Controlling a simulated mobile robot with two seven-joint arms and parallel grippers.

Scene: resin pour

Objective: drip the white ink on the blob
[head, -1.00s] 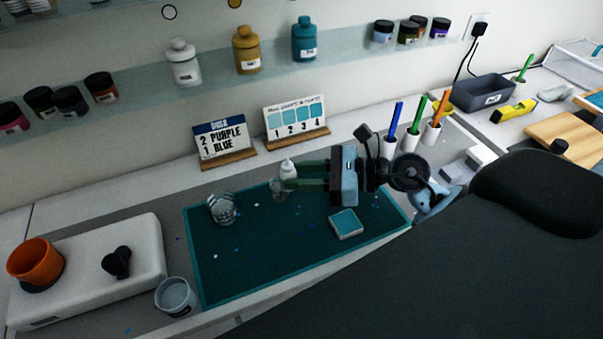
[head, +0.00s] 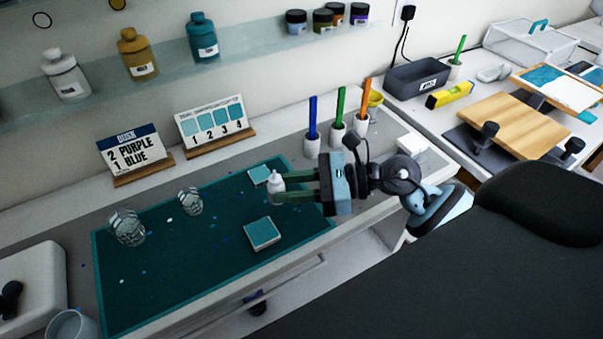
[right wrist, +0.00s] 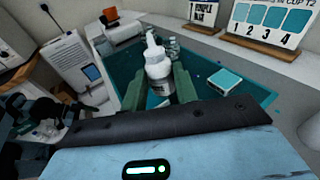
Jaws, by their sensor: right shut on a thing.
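My right gripper (head: 283,187) is shut on a small white ink bottle (head: 276,181), which stands upright between the green fingers. The bottle also shows in the right wrist view (right wrist: 157,66), nozzle upward. In the head view it is by the near edge of the far teal square (head: 259,174). I cannot tell its height above the mat. A second teal square (head: 263,234) lies nearer, on the teal mat (head: 190,270). I cannot make out a blob for certain on either square. My left gripper is not in view.
Two clear cups (head: 127,228) and (head: 190,202) stand on the mat's left part, among small coloured specks. Cups holding a blue (head: 313,118), a green and an orange stick stand beyond my right gripper. Two sign cards (head: 211,123) stand behind the mat.

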